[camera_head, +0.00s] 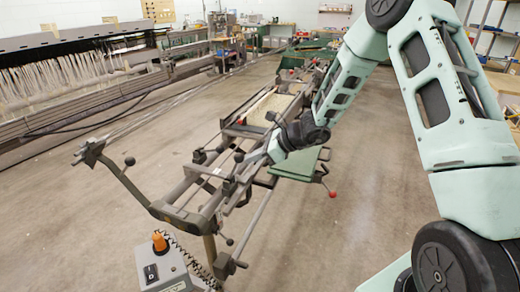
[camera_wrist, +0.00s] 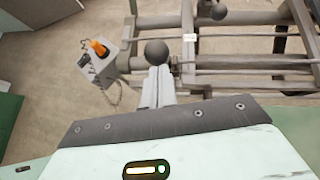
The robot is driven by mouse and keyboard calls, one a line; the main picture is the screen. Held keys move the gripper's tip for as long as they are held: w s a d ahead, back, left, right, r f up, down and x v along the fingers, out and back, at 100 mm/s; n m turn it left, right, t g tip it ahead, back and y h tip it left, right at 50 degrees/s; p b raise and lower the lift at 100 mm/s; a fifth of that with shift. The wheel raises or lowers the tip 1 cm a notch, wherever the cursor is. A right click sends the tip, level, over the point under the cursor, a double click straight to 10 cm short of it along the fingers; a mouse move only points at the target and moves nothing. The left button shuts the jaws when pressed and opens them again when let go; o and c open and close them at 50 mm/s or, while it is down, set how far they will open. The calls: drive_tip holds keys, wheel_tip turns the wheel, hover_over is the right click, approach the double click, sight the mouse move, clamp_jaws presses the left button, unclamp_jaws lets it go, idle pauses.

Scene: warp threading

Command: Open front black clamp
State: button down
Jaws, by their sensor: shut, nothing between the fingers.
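The warp-threading machine frame (camera_head: 206,172) stretches from the near centre to the back. A black ball knob (camera_head: 239,157) stands on its near part and also shows in the wrist view (camera_wrist: 156,53); it looks like the end of a black clamp lever, whose lower part I cannot make out. My gripper (camera_head: 256,156) reaches in from the right, fingers shut and empty. In the wrist view, its pale fingertips (camera_wrist: 157,72) are just below the knob. I cannot tell whether they touch it. Another black knob (camera_wrist: 218,11) shows at the top of the wrist view.
A grey control box (camera_head: 165,265) with an orange knob (camera_head: 160,242) stands in front of the frame. A red-tipped lever (camera_head: 332,194) sticks out right. Open floor lies on both sides.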

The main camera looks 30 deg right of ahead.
drive_tip(key=w+a+r+g+h+p, duration=0.2)
drive_tip(key=w+r+p, duration=0.1)
drive_tip(key=p, duration=0.5)
drive_tip(key=shift+a+g, duration=0.3)
drive_tip(key=shift+a, duration=0.1)
drive_tip(key=shift+w+a+p, duration=0.25)
drive_tip(key=shift+w+p, duration=0.2)
drive_tip(key=shift+p, duration=0.2)
drive_tip(key=shift+w+a+p, duration=0.6)
drive_tip(key=shift+w+a, duration=0.15)
drive_tip(key=b+v, duration=0.1)
drive_tip(key=v, duration=1.2)
